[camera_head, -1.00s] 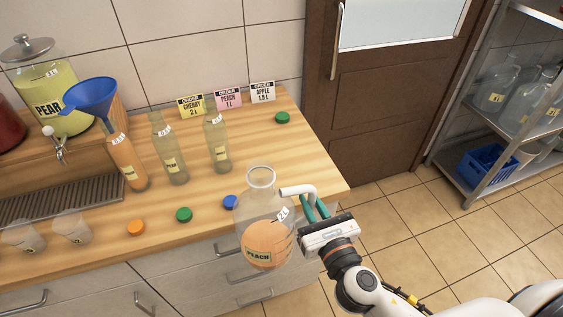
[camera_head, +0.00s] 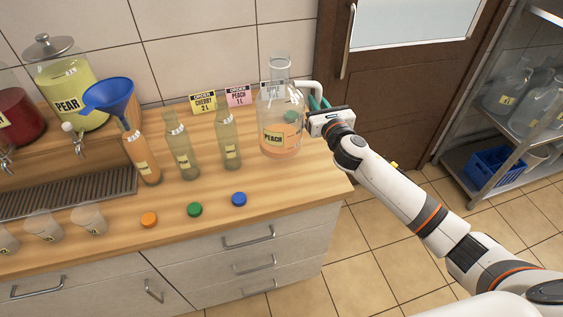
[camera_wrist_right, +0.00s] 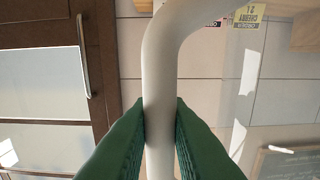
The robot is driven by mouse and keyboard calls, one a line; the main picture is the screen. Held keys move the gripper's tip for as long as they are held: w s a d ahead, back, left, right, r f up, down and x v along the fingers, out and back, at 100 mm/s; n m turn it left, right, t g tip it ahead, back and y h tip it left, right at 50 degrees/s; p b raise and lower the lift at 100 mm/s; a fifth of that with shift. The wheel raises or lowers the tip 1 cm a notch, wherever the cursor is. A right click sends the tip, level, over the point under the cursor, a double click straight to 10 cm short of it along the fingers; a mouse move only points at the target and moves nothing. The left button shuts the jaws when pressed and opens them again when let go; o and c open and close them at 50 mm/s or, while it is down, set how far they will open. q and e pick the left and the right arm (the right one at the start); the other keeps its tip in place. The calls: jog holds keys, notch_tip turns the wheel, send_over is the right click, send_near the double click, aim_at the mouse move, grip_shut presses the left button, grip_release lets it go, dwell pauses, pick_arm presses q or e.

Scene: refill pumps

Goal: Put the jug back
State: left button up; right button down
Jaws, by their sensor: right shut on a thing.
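The glass jug (camera_head: 279,110), labelled PEACH and holding some orange liquid, is upright at the right end of the wooden counter (camera_head: 200,238). I cannot tell whether its base touches the counter. My right gripper (camera_head: 318,103) is shut on its white handle (camera_head: 312,86). In the right wrist view the handle (camera_wrist_right: 158,95) runs between the green fingers (camera_wrist_right: 160,125). The jug partly hides the APPLE order card and a green cap behind it. My left gripper is not in view.
Several bottles stand left of the jug; the orange one (camera_head: 143,160) carries a blue funnel (camera_head: 109,97). Orange (camera_head: 149,219), green (camera_head: 194,209) and blue (camera_head: 239,199) caps lie along the front. A metal shelf (camera_head: 470,190) with jugs stands at the right.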

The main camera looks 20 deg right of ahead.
jog(key=shift+w+d+r, duration=0.2)
jog(key=shift+w+r, duration=0.05)
jog(key=shift+w, duration=0.05)
notch_tip(320, 180, down, 10)
jog(key=b, duration=0.2)
jog(key=shift+r+b, duration=0.15)
jog(key=shift+b, duration=0.15)
jog(key=shift+d, duration=0.1)
jog(key=c, duration=1.8)
grip_release()
jog(key=o, duration=0.4)
